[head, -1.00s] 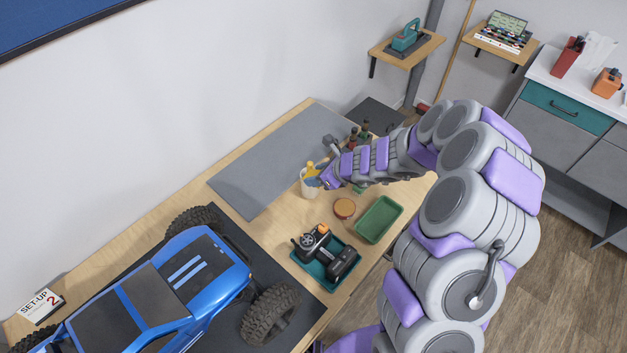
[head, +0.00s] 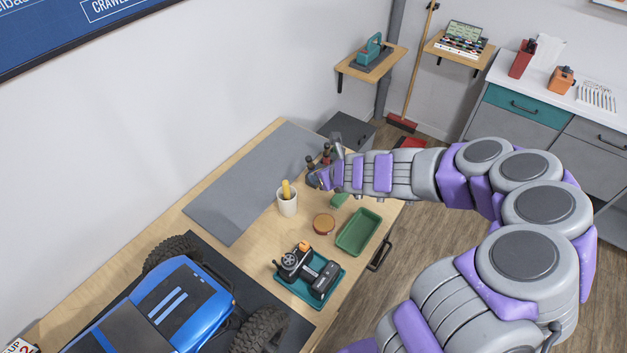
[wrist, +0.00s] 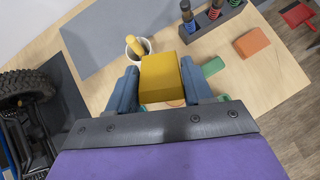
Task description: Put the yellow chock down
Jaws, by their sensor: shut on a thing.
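The yellow chock (wrist: 163,78) is a solid block between the two blue-grey fingers of my gripper (wrist: 162,88) in the wrist view. The fingers press on its left and right sides, and it is held above the wooden bench (head: 262,240). In the head view my gripper (head: 318,178) is over the far part of the bench, near the shock stand; the chock is hidden there. A green block (wrist: 212,66) and an orange block (wrist: 252,43) lie on the bench beyond and right of the held chock.
A white cup (head: 287,203) with a yellow handle stands left of my gripper. A grey mat (head: 240,190), green tray (head: 358,232), round tin (head: 324,224), teal tray with a controller (head: 322,293) and blue crawler (head: 150,310) share the bench. The shock stand (wrist: 215,18) is close.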

